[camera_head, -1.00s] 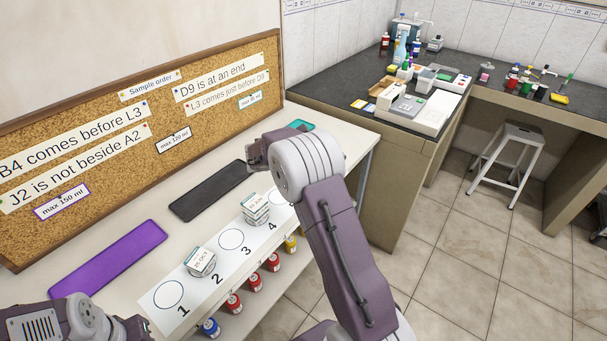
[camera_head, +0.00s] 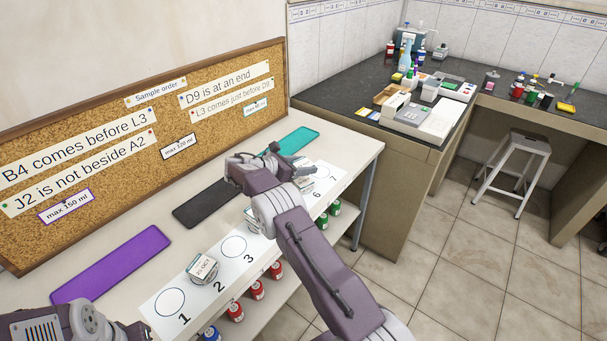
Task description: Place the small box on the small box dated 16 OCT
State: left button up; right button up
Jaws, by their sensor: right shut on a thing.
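A small white box (camera_head: 203,268) sits at spot 2 of the numbered strip; its label seems to read 25 OCT. Another small box (camera_head: 251,214) at spot 4 is mostly hidden by my right arm. A further small box (camera_head: 304,183) shows at my right gripper (camera_head: 294,168), above the strip near spots 5 and 6; its date is too small to read. The right gripper is shut, apparently on this box; its fingertips are partly hidden. I cannot tell whether another box is under it. My left arm is at the lower left; its gripper fingers are out of view.
The white numbered strip (camera_head: 169,302) runs along the table's front; circles 1, 3 and 7 are bare. Purple (camera_head: 112,263), black (camera_head: 208,203) and teal (camera_head: 297,139) mats lie behind it. A corkboard (camera_head: 150,187) stands at the back. Coloured bottles (camera_head: 257,290) stand on a shelf below.

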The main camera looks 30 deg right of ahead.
aim_at(303, 180)
pick_arm(q)
jog(key=shift+f, duration=0.15)
pick_arm(e)
notch_tip(303, 180, down, 3)
jog(key=shift+f, duration=0.35)
pick_arm(q)
jog(key=shift+f, duration=0.15)
pick_arm(e)
jog(key=shift+f, duration=0.1)
jog(key=o, duration=1.4)
jog(key=shift+c, duration=0.2)
pick_arm(q)
jog(key=shift+r, duration=0.25)
pick_arm(e)
jog(key=shift+a+r, duration=0.1)
jog(key=shift+r, duration=0.2)
pick_arm(q)
jog(key=shift+r, duration=0.1)
pick_arm(e)
jog(key=v, duration=1.1)
jog(key=shift+a, duration=0.35)
jog(key=shift+s, duration=0.1)
